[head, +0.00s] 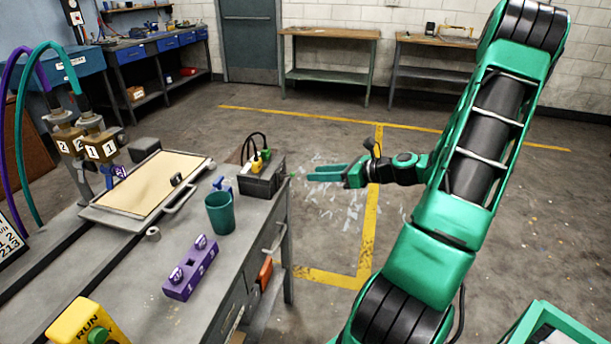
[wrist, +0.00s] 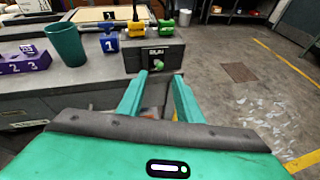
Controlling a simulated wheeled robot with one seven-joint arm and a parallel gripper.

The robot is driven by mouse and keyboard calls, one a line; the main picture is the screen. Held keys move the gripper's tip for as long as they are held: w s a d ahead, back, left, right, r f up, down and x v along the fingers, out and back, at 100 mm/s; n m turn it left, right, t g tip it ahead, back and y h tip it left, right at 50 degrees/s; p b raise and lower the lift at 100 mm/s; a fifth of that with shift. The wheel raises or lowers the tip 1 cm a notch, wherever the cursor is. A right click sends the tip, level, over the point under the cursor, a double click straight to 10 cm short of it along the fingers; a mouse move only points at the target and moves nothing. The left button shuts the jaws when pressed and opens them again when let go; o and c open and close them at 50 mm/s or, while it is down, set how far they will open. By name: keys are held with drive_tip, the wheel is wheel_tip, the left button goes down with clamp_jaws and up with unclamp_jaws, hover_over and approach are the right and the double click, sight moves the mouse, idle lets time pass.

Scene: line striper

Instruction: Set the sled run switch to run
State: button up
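A yellow box lettered RUN (head: 88,322) with a green knob is at the lower left of the head view, cut by the frame edge. A dark box (head: 262,183) stands at the bench's right edge; in the wrist view its front (wrist: 135,59) carries a small pale label and a green part. I cannot read the label or tell any switch position. My gripper (head: 312,172) is off the bench's right side, pointing left towards the dark box and apart from it. In the wrist view my gripper (wrist: 158,95) has its fingers spread, with nothing between them.
A teal cup (head: 220,213), a purple numbered block (head: 190,270) and a framed tan sled (head: 150,183) are on the bench. A blue piece marked 1 (wrist: 109,43) stands beside the dark box. Open floor with yellow lines lies right of the bench.

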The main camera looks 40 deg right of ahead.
drive_tip(key=shift+v, duration=1.3)
drive_tip(key=s+a+f+n+g+h, duration=0.1)
drive_tip(key=s+a+f+n+g, duration=0.2)
drive_tip(key=s+a+n+g, duration=0.7)
drive_tip(key=s+r+n+g+h, duration=0.1)
drive_tip(key=s+r+n+h, duration=0.1)
drive_tip(key=s+r+n, duration=0.3)
drive_tip(key=s+a+r+n+g+h, duration=0.1)
drive_tip(key=s+r+n, duration=0.4)
drive_tip(key=s+n, duration=0.5)
drive_tip(key=shift+s+a+n+g+h, duration=0.15)
drive_tip(key=shift+s+n+g+h, duration=0.15)
drive_tip(key=shift+s+h, duration=0.35)
